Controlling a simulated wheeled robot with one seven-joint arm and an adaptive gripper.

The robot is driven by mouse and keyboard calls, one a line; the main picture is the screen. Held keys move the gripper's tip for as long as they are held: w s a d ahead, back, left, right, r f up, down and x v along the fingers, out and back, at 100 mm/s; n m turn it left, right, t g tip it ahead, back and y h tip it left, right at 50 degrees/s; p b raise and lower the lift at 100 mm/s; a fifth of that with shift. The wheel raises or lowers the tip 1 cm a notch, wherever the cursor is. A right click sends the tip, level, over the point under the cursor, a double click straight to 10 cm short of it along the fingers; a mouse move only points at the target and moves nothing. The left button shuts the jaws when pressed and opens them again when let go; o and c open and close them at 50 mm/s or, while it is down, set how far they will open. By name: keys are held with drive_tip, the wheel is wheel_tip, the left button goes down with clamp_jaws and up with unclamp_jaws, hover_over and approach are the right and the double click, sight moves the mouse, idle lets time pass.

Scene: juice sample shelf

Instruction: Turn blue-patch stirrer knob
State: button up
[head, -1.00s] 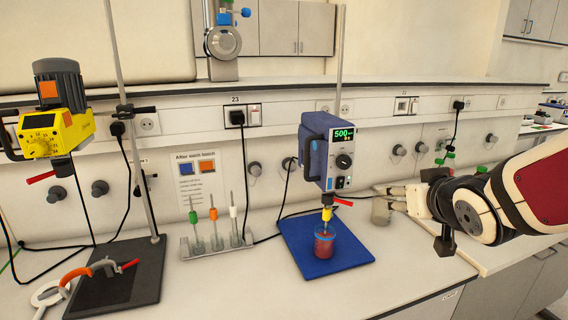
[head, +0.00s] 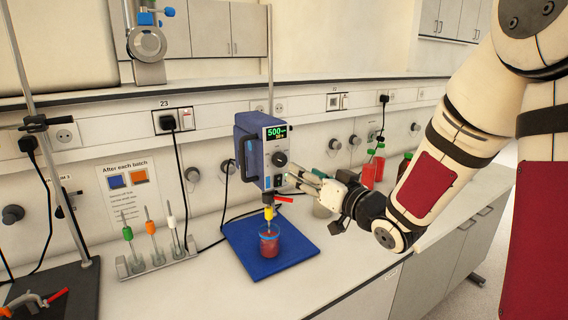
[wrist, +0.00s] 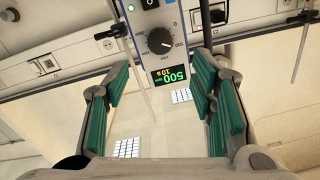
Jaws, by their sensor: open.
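The blue overhead stirrer (head: 248,150) hangs on a stand above a blue base plate (head: 232,235). Its grey front has a green display (head: 275,133) reading 500 and a dark round knob (head: 280,159) below it. In the wrist view the knob (wrist: 159,41) shows upside down, with a white pointer mark and scale around it. My gripper (head: 300,177) is open, just right of and slightly below the knob. In the wrist view the teal-padded fingers (wrist: 161,75) are spread wide, with the knob between and beyond them, apart from both.
A beaker of red liquid (head: 269,240) stands under the stirrer, with a yellow chuck and red lever above it. A rack (head: 158,262) with green, orange and white-topped tools stands to the left. Red bottles (head: 372,172) stand behind my arm. The front bench is clear.

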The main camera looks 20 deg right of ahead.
sight(282, 160)
drive_tip(key=x, duration=0.9)
drive_tip(key=shift+w, duration=0.25)
drive_tip(key=c, duration=1.1)
